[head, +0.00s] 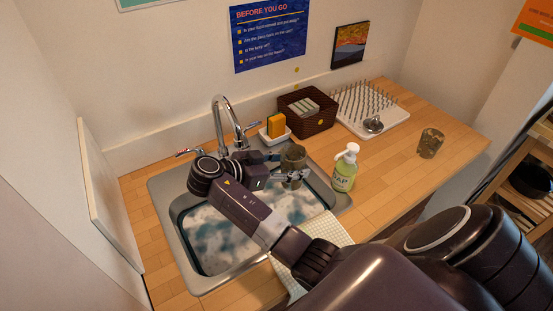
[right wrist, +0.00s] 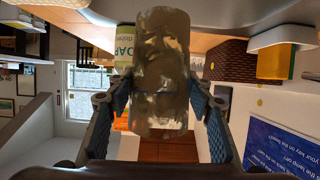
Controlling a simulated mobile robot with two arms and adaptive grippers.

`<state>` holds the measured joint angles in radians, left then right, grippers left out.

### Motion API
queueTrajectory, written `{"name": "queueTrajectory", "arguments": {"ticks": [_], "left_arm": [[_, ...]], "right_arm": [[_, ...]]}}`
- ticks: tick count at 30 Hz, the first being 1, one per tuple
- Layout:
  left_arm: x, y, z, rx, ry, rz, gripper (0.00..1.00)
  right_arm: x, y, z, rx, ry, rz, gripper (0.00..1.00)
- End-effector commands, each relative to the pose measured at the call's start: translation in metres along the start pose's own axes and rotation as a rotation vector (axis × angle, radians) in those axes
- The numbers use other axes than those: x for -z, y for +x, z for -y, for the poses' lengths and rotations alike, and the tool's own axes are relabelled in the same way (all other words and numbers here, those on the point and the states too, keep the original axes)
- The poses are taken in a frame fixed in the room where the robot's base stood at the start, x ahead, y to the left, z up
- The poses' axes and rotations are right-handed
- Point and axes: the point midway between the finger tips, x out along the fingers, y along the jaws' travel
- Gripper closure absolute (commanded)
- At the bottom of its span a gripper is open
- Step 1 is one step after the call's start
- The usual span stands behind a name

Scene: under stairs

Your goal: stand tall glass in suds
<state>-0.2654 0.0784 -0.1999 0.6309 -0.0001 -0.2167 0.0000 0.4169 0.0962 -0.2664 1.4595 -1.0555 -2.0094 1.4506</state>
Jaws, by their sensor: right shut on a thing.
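A cloudy, brownish tall glass (head: 293,157) is held by my right gripper (head: 290,176) over the far right part of the sink. The glass looks roughly upright in the head view. In the right wrist view the glass (right wrist: 162,70) sits between the two finger pads, which press on its sides. The steel sink (head: 187,266) holds water with patchy white suds (head: 240,232). My right arm crosses over the basin and hides part of the water. The left gripper is not in view.
A soap bottle (head: 343,174) stands right of the sink, close to the held glass. Behind are the faucet (head: 218,118), a sponge (head: 276,126) in a white dish, a dark basket (head: 321,126) and a drying rack (head: 392,118). Another glass (head: 430,144) stands on the right counter. A cloth (head: 328,229) drapes the front edge.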

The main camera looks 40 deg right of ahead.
Motion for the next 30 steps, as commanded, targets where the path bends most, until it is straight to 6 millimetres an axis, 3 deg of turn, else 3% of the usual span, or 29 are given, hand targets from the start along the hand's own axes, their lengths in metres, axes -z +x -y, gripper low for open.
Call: {"name": "queueTrajectory", "arguments": {"ticks": [2, 5, 9, 14, 20, 24, 30], "left_arm": [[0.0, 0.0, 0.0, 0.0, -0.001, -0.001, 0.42], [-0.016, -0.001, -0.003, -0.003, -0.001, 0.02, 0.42], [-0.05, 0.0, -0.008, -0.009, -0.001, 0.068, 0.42], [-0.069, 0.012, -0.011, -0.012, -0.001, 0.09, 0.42], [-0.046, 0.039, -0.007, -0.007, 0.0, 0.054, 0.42], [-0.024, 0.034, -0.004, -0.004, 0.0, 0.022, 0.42], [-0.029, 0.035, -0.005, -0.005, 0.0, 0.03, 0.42]], "right_arm": [[-0.003, 0.001, 0.0, -0.001, -0.002, -0.002, 0.96], [-0.015, 0.007, 0.0, -0.001, -0.006, -0.004, 0.96], [-0.048, 0.022, 0.0, -0.001, -0.007, -0.008, 0.96], [-0.091, 0.04, 0.0, 0.0, -0.004, -0.007, 0.96], [-0.136, 0.058, 0.0, -0.001, -0.001, -0.005, 0.96], [-0.146, 0.061, -0.001, -0.002, -0.001, -0.001, 0.96], [-0.163, 0.067, -0.001, -0.001, -0.003, -0.002, 0.96]]}}
